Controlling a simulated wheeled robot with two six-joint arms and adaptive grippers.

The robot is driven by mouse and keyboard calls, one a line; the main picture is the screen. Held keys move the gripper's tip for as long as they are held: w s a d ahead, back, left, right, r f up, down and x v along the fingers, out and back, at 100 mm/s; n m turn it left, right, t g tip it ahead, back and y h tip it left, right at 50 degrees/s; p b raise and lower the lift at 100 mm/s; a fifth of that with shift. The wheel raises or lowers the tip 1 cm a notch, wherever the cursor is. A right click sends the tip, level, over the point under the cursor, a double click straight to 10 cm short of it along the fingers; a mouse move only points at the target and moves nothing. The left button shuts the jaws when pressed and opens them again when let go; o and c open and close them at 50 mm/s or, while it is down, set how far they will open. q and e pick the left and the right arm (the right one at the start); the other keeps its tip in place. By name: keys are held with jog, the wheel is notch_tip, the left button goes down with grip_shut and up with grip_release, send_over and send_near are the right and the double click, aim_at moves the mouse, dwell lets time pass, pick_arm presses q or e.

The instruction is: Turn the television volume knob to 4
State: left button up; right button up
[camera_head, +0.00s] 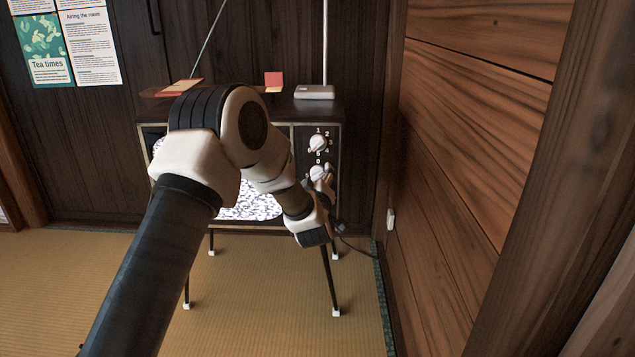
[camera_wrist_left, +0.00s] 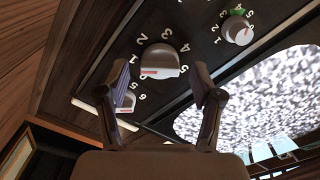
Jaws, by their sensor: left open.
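The television (camera_head: 338,130) stands on thin legs with a static-filled screen (camera_head: 250,205) and a column of white knobs at its right. The upper knob (camera_head: 318,142) has numbers around it. A lower knob (camera_head: 317,172) is partly covered by my left gripper (camera_head: 326,180). Another knob (camera_wrist_left: 127,101) is partly behind the left finger, and a smaller knob (camera_wrist_left: 238,30) with a green mark is at upper right. I cannot tell which is volume.
A wooden wall (camera_head: 470,130) stands close on the right, with a small white fitting (camera_head: 390,219) and a cable near it. A grey box (camera_head: 314,92) and antenna rods are on top of the television. Tatami floor (camera_head: 70,290) is clear at left.

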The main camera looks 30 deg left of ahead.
pick_arm(q)
jog(key=c, duration=1.1)
jog(key=shift+c, duration=0.2)
